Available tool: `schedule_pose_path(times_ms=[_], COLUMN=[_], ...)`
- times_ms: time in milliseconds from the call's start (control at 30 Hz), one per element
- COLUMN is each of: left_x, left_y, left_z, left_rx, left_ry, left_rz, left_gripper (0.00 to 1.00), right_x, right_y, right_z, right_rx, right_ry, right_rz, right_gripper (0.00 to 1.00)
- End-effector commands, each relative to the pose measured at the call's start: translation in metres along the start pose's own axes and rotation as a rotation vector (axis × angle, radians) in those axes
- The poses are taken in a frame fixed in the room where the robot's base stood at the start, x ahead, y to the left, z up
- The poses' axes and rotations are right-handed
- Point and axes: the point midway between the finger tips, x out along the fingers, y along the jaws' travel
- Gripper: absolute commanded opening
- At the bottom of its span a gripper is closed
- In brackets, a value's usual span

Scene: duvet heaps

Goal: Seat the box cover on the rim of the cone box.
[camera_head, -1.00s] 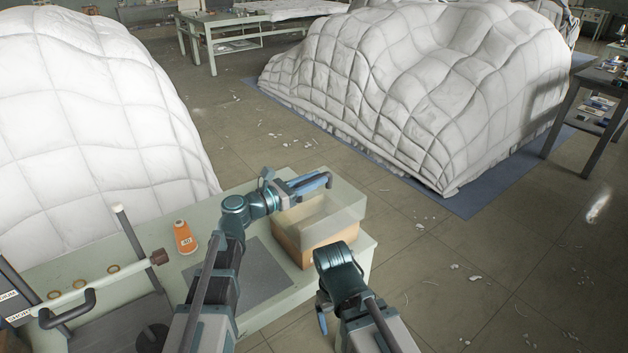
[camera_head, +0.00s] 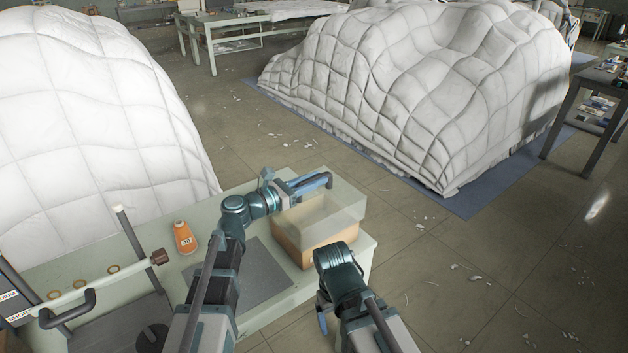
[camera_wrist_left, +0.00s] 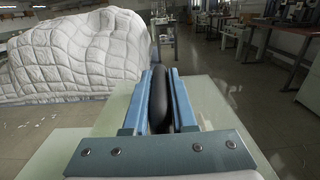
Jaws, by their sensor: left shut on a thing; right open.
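The box cover (camera_head: 345,212) is pale and see-through. It is over the tan cone box (camera_head: 297,250) at the right end of the pale green table, its lower edge close around the box's upper part. I cannot tell whether it rests fully on the rim. My left gripper (camera_head: 322,181) is above the cover, shut on its dark handle. The handle also shows between the blue fingers in the left wrist view (camera_wrist_left: 159,100). My right gripper (camera_head: 322,322) is open and empty, low in front of the table, partly hidden by its own wrist.
An orange thread cone (camera_head: 184,238) marked 40 stands on the table (camera_head: 215,195), left of a dark grey mat (camera_head: 262,275). A pale rail with a dark handle (camera_head: 70,310) is at the lower left. Large white duvet heaps (camera_head: 420,90) lie beyond. Open floor is to the right.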

Motion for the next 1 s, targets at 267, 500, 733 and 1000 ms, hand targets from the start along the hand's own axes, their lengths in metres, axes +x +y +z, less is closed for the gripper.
schedule_pose_path(times_ms=[267,500,733,1000], left_x=[0.0,0.0,0.0,0.0], left_y=[0.0,0.0,0.0,0.0], left_z=[0.0,-0.001,-0.007,-0.013], left_rx=[0.0,0.0,-0.001,0.0], left_ry=[-0.001,-0.001,-0.001,-0.001], left_rz=[0.0,0.0,0.0,0.0], left_gripper=[0.0,0.0,0.0,0.0], right_x=[0.0,0.001,0.007,0.013], right_y=[0.0,0.0,-0.001,-0.001], right_z=[0.0,0.0,0.0,-0.001], right_rx=[0.0,0.0,0.0,0.0], right_ry=[0.0,0.0,0.0,0.0], right_rz=[0.0,0.0,0.0,0.0], right_gripper=[0.86,0.86,0.86,0.86])
